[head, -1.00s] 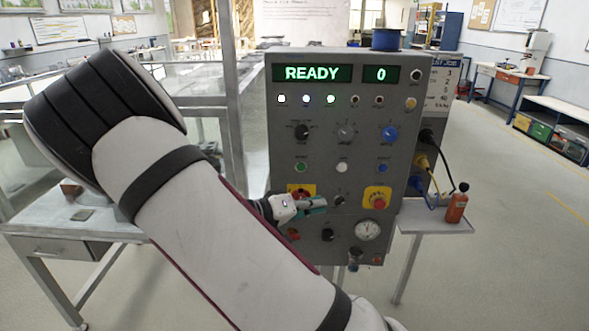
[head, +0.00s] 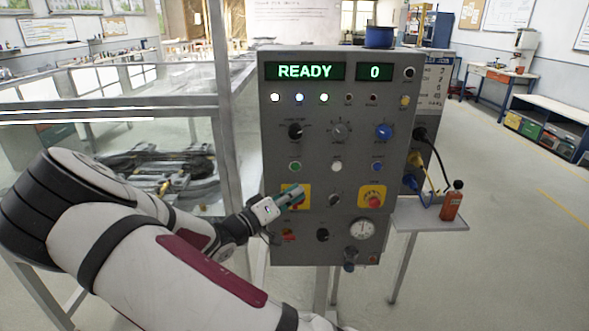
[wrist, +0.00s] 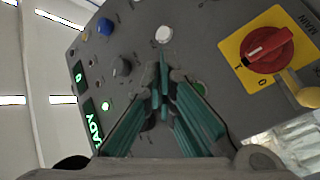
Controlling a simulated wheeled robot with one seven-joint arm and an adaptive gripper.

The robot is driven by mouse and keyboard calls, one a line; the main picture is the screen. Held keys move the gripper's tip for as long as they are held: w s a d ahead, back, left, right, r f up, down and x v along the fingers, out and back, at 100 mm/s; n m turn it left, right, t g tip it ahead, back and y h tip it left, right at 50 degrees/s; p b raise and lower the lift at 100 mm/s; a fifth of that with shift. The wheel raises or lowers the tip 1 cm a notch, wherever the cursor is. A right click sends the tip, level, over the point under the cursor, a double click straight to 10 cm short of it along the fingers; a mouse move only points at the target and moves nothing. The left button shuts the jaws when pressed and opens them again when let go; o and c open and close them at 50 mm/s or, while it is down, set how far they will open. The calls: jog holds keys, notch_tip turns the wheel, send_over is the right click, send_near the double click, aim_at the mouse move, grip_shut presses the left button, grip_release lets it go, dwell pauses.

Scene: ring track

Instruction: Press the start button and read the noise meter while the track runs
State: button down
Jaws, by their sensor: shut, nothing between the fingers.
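The grey control panel (head: 316,215) faces me; its displays read READY (head: 305,71) and 0 (head: 375,72). A green button (head: 295,166), a white button (head: 336,166) and a blue button (head: 377,166) form a row. In the wrist view, the green button (wrist: 200,88) is partly behind a finger. My gripper (head: 297,193) is shut and empty, in front of the red main switch's yellow plate and below the green button; contact cannot be told. An orange handheld device with a round black top (head: 452,203), perhaps the noise meter, stands on the side shelf; no reading is legible.
The red main switch (wrist: 268,52) is on a yellow plate. A red mushroom button (head: 373,200) on yellow sits at right. A round dial gauge (head: 362,229) is below it. Cables hang at the panel's right side. A fenced enclosure (head: 180,100) is at left; floor at right is open.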

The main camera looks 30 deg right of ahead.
aim_at(295, 167)
jog(key=shift+w+d+b, duration=0.7)
jog(key=shift+w+d, duration=0.05)
jog(key=shift+w, duration=0.35)
jog(key=shift+w+d+b, duration=0.7)
jog(key=shift+w+d, duration=0.05)
jog(key=shift+w, duration=0.4)
jog(key=shift+w+d+b, duration=0.7)
jog(key=shift+w+d, duration=0.05)
jog(key=shift+w, duration=0.35)
jog(key=shift+w+d, duration=0.1)
jog(key=shift+w+d, duration=0.15)
jog(key=shift+w, duration=0.1)
